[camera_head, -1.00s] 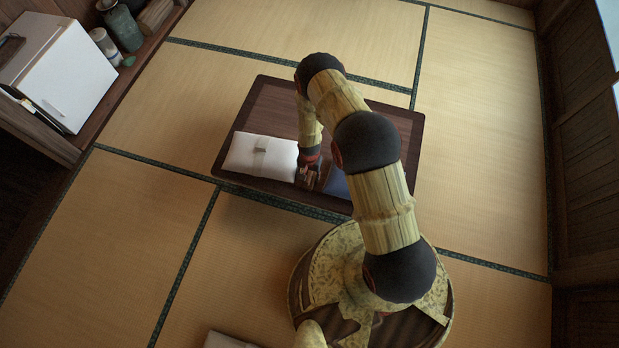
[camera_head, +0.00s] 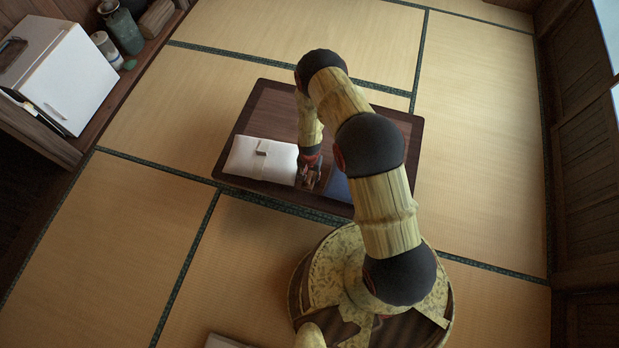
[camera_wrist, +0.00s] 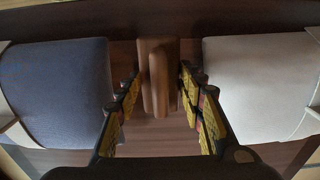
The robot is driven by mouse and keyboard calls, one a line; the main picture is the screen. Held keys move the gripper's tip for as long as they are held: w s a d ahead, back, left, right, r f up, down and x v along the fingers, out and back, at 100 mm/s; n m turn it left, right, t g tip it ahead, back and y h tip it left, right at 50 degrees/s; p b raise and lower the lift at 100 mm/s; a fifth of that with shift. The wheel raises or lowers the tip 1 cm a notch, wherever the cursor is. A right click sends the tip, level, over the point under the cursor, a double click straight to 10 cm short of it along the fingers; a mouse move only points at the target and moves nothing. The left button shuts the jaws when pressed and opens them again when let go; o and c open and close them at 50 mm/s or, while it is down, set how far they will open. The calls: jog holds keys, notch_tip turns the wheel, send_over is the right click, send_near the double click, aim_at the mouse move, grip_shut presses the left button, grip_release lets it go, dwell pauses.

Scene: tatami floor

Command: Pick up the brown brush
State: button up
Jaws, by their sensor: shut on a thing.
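The brown brush (camera_wrist: 158,75) stands out in the middle of the wrist view as a brown, wooden-looking piece, with its handle pointing toward me. My gripper (camera_wrist: 159,80) has one yellow-padded finger on each side of it and is shut on it. In the head view my gripper (camera_head: 309,178) is low at the low dark table, between a white cushion and a blue cushion. There the brush is hard to tell apart from the fingers. Whether it still touches the table is unclear.
The white cushion (camera_head: 255,160) lies left of my gripper on the low table (camera_head: 268,110), with a small light tag on it. The blue cushion (camera_head: 339,188) is on the right, partly behind my arm. A shelf with a white box (camera_head: 60,80) stands at far left.

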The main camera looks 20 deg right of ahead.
jog(key=s+r+p, duration=0.1)
jog(key=r, duration=0.1)
jog(key=s+a+r, duration=0.1)
jog(key=s+r, duration=0.1)
jog(key=s+a+r+p, duration=0.1)
jog(key=r, duration=0.1)
jog(key=shift+s+r+p, duration=0.25)
jog(key=shift+s+p, duration=0.05)
jog(key=s+a+r+p, duration=0.2)
jog(key=s+a+r, duration=0.1)
jog(key=s, duration=0.5)
jog(key=shift+s+a+r, duration=0.2)
jog(key=o, duration=0.7)
jog(key=c, duration=0.4)
jog(key=shift+c, duration=0.5)
jog(key=shift+w, duration=0.15)
